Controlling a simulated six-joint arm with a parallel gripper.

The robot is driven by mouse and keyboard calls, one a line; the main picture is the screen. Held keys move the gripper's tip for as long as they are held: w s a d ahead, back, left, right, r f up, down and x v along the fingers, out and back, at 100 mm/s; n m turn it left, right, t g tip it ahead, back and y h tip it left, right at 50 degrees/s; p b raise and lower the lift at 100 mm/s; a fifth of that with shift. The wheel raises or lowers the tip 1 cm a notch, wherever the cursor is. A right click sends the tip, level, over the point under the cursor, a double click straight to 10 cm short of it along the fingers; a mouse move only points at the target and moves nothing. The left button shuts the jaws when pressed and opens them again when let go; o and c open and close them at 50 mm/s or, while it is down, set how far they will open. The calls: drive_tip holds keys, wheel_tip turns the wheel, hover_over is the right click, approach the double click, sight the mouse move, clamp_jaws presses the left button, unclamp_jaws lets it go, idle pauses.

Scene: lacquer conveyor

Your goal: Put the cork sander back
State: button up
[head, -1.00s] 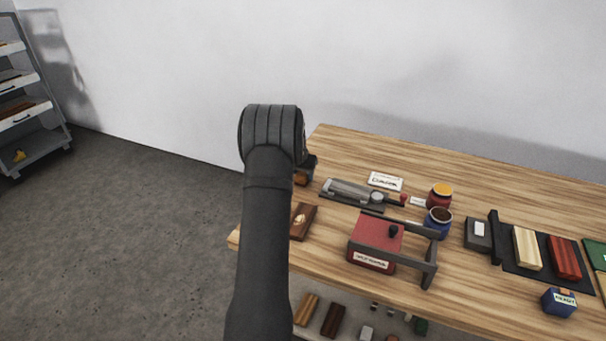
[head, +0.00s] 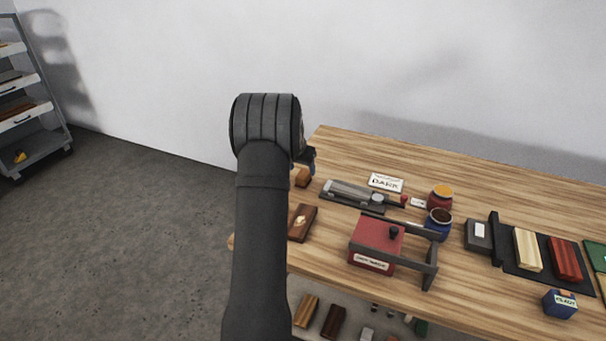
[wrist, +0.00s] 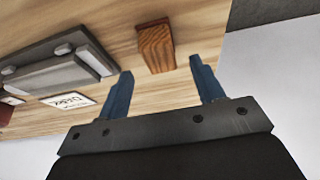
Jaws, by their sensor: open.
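A small orange-brown block (head: 302,178), which looks like the cork sander, sits on the wooden table near its left end, partly hidden by my arm in the head view. In the wrist view the same block (wrist: 155,47) shows streaked brown sides and lies just beyond the fingertips, lined up with the gap between them. My gripper (wrist: 161,70) is open and empty, its two blue fingers apart.
A grey tool on a dark base (head: 350,194) and a white card (head: 386,182) lie right of the block. The table's left edge is close.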

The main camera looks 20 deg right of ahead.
sight(303, 174)
drive_tip(key=v, duration=0.7)
drive_tip(key=x, duration=1.2)
drive_tip(key=shift+f, duration=0.4)
wheel_tip(303, 174, up, 3)
drive_tip(key=shift+r, duration=0.6)
drive_tip(key=shift+f, duration=0.1)
